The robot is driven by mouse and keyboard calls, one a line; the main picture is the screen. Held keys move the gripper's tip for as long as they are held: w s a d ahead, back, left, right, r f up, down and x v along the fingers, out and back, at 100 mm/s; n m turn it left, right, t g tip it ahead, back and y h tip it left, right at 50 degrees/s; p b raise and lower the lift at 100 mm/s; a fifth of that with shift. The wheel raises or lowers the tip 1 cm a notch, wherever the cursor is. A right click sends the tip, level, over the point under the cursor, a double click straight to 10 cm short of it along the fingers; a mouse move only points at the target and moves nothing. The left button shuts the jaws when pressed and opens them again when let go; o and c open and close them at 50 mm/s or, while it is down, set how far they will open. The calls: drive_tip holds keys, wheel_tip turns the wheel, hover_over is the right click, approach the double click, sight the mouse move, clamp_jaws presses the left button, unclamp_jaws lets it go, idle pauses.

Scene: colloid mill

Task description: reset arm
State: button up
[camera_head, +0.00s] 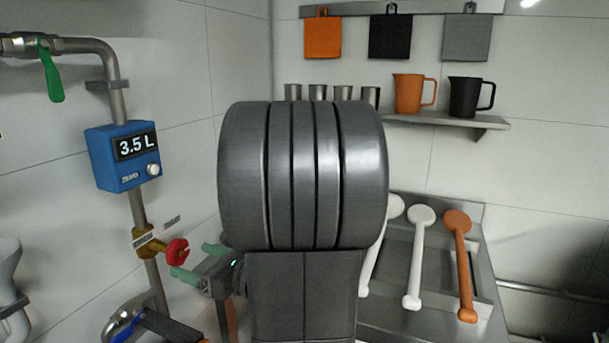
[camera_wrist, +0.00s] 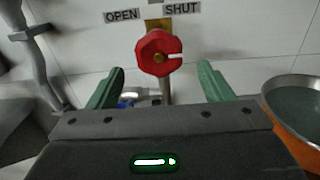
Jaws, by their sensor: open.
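My gripper (camera_head: 198,262) shows at the lower left of the head view, partly behind my large grey arm link. Its two green fingers are spread apart with nothing between them. In the wrist view the open gripper (camera_wrist: 160,86) faces a red valve knob (camera_wrist: 158,52). The knob sits beyond the fingertips, apart from both. In the head view the red knob (camera_head: 177,252) is just left of the fingers.
A blue meter (camera_head: 122,156) reading 3.5 L is on the wall pipe (camera_head: 140,207). A shelf (camera_head: 440,119) holds jugs and cups. White and orange long-handled tools (camera_head: 460,262) are at right.

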sight(183, 251)
drive_tip(key=v, duration=0.9)
drive_tip(key=x, duration=1.4)
drive_tip(key=shift+a, duration=0.45)
drive_tip(key=shift+w+d+f+n+b, duration=0.15)
drive_tip(key=shift+f+n+b, duration=0.15)
drive_tip(key=shift+n+b, duration=0.45)
drive_tip(key=shift+d+r+n+b, duration=0.1)
drive_tip(key=shift+n+b, duration=0.75)
drive_tip(key=shift+b, duration=0.1)
drive_tip(key=n+b, duration=0.4)
drive_tip(key=n, duration=0.1)
drive_tip(key=shift+w, duration=0.1)
drive_tip(key=n+b, duration=0.2)
drive_tip(key=n, duration=0.1)
drive_tip(key=shift+r+n, duration=0.2)
drive_tip(key=shift+n, duration=0.1)
drive_tip(key=shift+w+r+n+b, duration=0.1)
drive_tip(key=shift+r+n+b, duration=0.1)
drive_tip(key=shift+n+b, duration=0.75)
drive_tip(key=shift+d+n, duration=0.1)
drive_tip(key=shift+n, duration=0.25)
drive_tip(key=shift+r+p, duration=0.1)
drive_tip(key=shift+p, duration=0.2)
